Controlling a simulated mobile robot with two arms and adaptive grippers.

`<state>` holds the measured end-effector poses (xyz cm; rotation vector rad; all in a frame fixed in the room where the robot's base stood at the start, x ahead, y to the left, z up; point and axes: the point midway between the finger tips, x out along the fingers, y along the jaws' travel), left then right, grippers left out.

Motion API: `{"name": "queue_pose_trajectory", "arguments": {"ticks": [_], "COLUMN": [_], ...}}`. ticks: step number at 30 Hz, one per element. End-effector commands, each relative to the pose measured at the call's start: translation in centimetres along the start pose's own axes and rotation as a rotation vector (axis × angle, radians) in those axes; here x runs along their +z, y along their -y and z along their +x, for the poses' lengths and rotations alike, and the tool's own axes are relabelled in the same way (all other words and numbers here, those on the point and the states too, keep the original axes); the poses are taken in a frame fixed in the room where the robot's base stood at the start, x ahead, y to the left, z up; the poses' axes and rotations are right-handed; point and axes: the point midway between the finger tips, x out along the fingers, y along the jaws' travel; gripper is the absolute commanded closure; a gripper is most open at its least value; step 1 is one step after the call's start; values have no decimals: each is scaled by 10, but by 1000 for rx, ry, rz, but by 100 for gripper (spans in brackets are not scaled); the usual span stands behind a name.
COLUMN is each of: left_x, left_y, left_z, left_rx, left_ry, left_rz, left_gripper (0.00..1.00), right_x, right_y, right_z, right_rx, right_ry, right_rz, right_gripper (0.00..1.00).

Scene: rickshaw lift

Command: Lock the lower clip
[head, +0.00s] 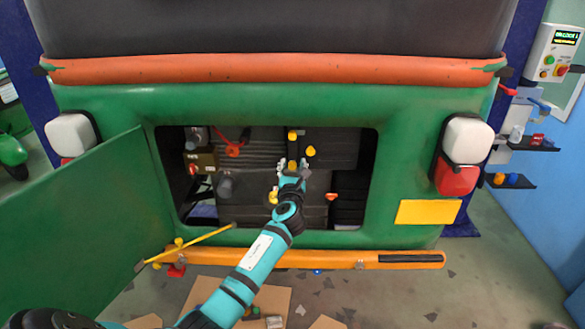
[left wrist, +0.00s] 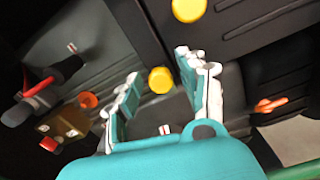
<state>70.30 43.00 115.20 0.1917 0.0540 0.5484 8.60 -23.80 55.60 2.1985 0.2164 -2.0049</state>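Inside the open bay at the back of the green rickshaw (head: 280,101) there are dark ribbed cases (head: 330,150) with several yellow knobs or clips. One yellow knob (head: 292,135) is above my left gripper (head: 292,165), another (head: 310,151) is up and right, and a yellow part (head: 272,197) is lower left. In the left wrist view my left gripper (left wrist: 158,68) is open, fingers spread. A yellow knob (left wrist: 160,80) shows between the fingers, with no clear contact. Another yellow knob (left wrist: 189,9) is above. I cannot tell which is the lower clip. My right gripper is not in view.
The green hatch door (head: 80,215) hangs open at left, with a yellow rod (head: 195,243) near its lower edge. An orange bumper bar (head: 300,259) runs below the bay. An orange-red handle (head: 331,196) is right of my gripper. Cardboard (head: 210,290) lies on the floor.

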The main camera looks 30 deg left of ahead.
Motion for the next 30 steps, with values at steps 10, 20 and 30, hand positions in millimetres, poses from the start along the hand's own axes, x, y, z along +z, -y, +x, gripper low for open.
{"name": "queue_pose_trajectory", "arguments": {"ticks": [10,20,30], "left_x": [0,-1,-2], "left_y": [0,0,0], "left_z": [0,0,0], "left_rx": [-1,-1,-1], "left_ry": [0,0,0], "left_rz": [0,-42,-271], "left_gripper": [100,100,100], "right_x": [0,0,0], "right_y": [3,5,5], "right_z": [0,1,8], "right_rx": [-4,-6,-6], "right_ry": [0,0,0], "right_rz": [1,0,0], "right_gripper": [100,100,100]}}
